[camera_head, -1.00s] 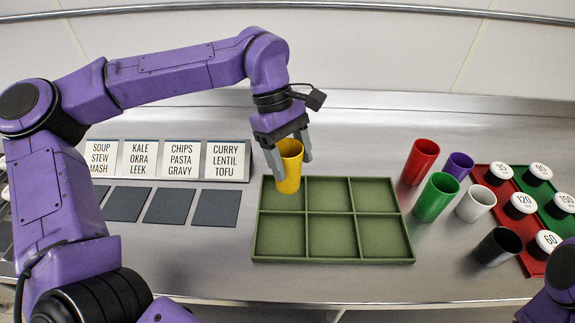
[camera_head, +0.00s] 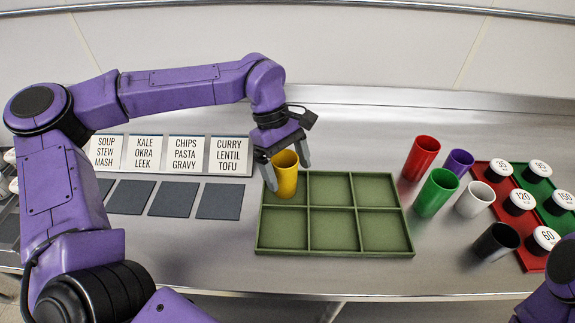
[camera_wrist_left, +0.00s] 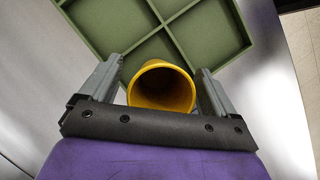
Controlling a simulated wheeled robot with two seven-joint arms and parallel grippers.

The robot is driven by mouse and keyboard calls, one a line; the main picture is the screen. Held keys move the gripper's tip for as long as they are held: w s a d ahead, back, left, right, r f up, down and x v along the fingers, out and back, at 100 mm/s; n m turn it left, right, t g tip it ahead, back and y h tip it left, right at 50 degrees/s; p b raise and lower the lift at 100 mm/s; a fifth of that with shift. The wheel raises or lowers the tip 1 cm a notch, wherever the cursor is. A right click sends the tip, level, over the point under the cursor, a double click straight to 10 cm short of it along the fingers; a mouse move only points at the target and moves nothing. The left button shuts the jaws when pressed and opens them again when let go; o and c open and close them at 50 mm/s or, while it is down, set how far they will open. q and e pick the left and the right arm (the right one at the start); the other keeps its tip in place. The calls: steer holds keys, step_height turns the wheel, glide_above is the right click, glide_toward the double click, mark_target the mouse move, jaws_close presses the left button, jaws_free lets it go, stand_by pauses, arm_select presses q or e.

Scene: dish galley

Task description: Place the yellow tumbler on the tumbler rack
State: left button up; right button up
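The yellow tumbler (camera_head: 286,178) stands upright in the back left compartment of the green six-compartment rack (camera_head: 335,252). My left gripper (camera_head: 287,168) is above and around it, one finger on each side. In the left wrist view, the tumbler (camera_wrist_left: 162,88) shows mouth-on between the fingers of the left gripper (camera_wrist_left: 160,75), with narrow gaps beside it, so the gripper looks open. My right gripper is out of view; only a bit of my right arm shows at the lower right.
Red (camera_head: 421,158), purple (camera_head: 458,162), green (camera_head: 436,193), white (camera_head: 474,199) and black (camera_head: 496,243) tumblers stand right of the rack. Beyond are red and green trays with numbered lids (camera_head: 499,170). Label cards (camera_head: 185,154) and dark squares (camera_head: 172,199) lie left. The other rack compartments are empty.

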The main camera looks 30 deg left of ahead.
arm_select(q)
steer(key=shift+r, duration=0.35)
steer(key=v, duration=1.1)
steer(key=shift+r, duration=0.35)
